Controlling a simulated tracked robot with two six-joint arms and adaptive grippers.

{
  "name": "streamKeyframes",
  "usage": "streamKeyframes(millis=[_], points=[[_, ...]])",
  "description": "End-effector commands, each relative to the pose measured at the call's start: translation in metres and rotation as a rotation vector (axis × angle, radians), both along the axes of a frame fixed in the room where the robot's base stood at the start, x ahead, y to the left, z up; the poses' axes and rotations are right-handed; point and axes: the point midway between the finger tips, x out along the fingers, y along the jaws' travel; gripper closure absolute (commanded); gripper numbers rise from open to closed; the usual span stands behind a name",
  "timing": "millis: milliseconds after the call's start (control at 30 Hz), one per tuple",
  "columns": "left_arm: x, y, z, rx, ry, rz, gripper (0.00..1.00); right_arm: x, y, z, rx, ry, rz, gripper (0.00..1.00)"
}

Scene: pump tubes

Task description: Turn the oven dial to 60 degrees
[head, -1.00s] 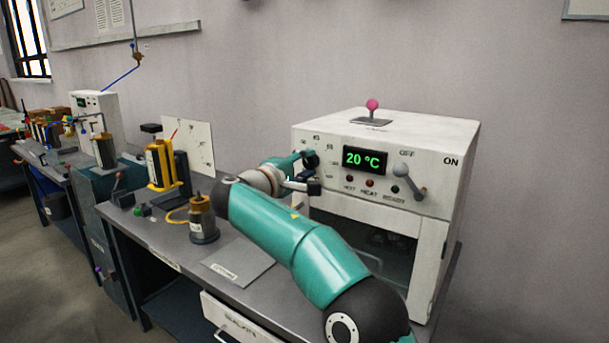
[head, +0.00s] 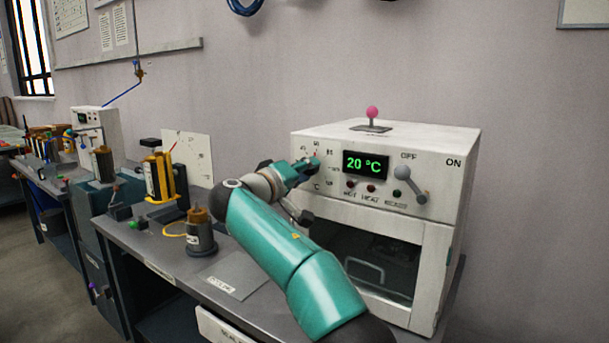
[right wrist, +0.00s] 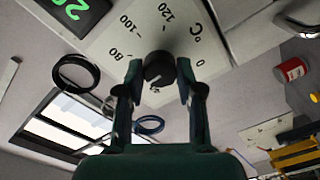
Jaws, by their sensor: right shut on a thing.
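The white oven (head: 455,190) stands on the bench in the head view. Its green display (head: 365,164) reads 20 °C. The dial sits left of the display, largely hidden behind my right gripper (head: 305,170). In the right wrist view the black round dial (right wrist: 158,67) lies between the two fingers of my right gripper (right wrist: 160,76), which is shut on it. The scale plate (right wrist: 139,40) around it shows 80, 100, 120, °C and 0; the fingers hide other numbers. A small pale mark shows on the dial's lower edge. My left gripper is in neither view.
A grey lever (head: 410,183) between OFF and ON is right of the display. A pink-knobbed lever (head: 372,113) stands on the oven's top. A brass-topped cylinder (head: 200,233) and a yellow device (head: 160,178) stand on the bench to the left.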

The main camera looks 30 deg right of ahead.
Motion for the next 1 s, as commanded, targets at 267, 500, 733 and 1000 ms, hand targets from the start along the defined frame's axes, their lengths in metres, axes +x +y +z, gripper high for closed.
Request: streamKeyframes(millis=[267,500,733,1000], points=[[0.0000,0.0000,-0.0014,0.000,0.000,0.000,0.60,0.0010,0.0006,-0.0073,0.015,-0.001,-0.004,0.98],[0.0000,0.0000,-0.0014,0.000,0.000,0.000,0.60,0.0011,0.0006,-0.0076,0.015,0.001,-0.004,0.55],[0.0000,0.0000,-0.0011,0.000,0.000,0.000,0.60,0.0007,0.0005,-0.0045,0.011,-0.004,-0.002,0.39],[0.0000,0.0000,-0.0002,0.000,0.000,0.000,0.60,-0.0009,0.0039,-0.0025,0.009,-0.006,-0.001,0.39]])
